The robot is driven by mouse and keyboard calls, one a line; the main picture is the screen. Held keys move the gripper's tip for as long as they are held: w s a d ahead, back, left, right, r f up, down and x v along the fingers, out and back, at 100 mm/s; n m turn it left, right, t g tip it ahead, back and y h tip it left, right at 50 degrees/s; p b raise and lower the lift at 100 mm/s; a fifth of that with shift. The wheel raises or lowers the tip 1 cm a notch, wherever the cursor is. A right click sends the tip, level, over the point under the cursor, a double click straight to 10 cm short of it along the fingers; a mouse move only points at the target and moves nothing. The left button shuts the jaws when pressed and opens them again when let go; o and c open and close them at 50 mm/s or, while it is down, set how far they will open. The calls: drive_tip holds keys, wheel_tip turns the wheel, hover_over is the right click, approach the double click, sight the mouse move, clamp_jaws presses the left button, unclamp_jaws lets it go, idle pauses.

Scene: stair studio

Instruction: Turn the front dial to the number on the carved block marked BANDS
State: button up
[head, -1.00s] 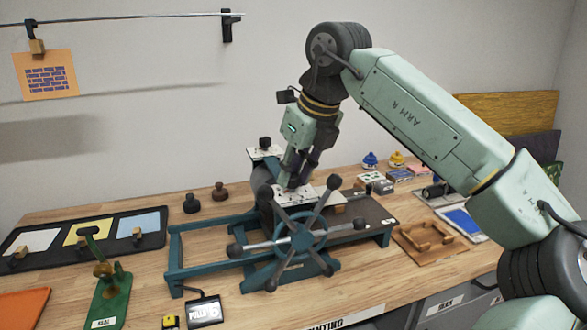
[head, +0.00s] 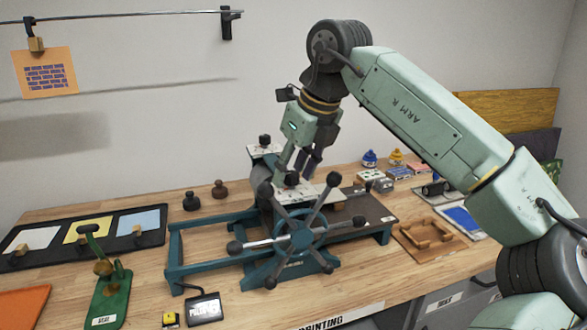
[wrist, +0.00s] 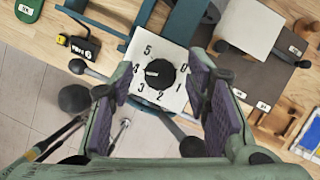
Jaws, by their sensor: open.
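The front dial is a black knob (wrist: 160,75) on a white plate (wrist: 177,108) numbered 0 to 5, in the wrist view. The knob (head: 291,178) also shows on the press in the head view. A small pale mark sits on the knob's left part; I cannot tell which number it points to. My gripper (head: 297,172) is open above the dial, its fingers apart on either side of the knob in the wrist view. They look clear of the knob. A second dial (head: 264,141) stands behind. I cannot make out a block marked BANDS.
The blue press's spoked wheel (head: 298,236) stands in front of the dial. Small blocks (head: 376,181), a wooden frame (head: 425,238) and a blue-and-white tray (head: 462,222) lie to the right.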

drive_tip(key=shift+r, duration=0.15)
drive_tip(key=v, duration=1.2)
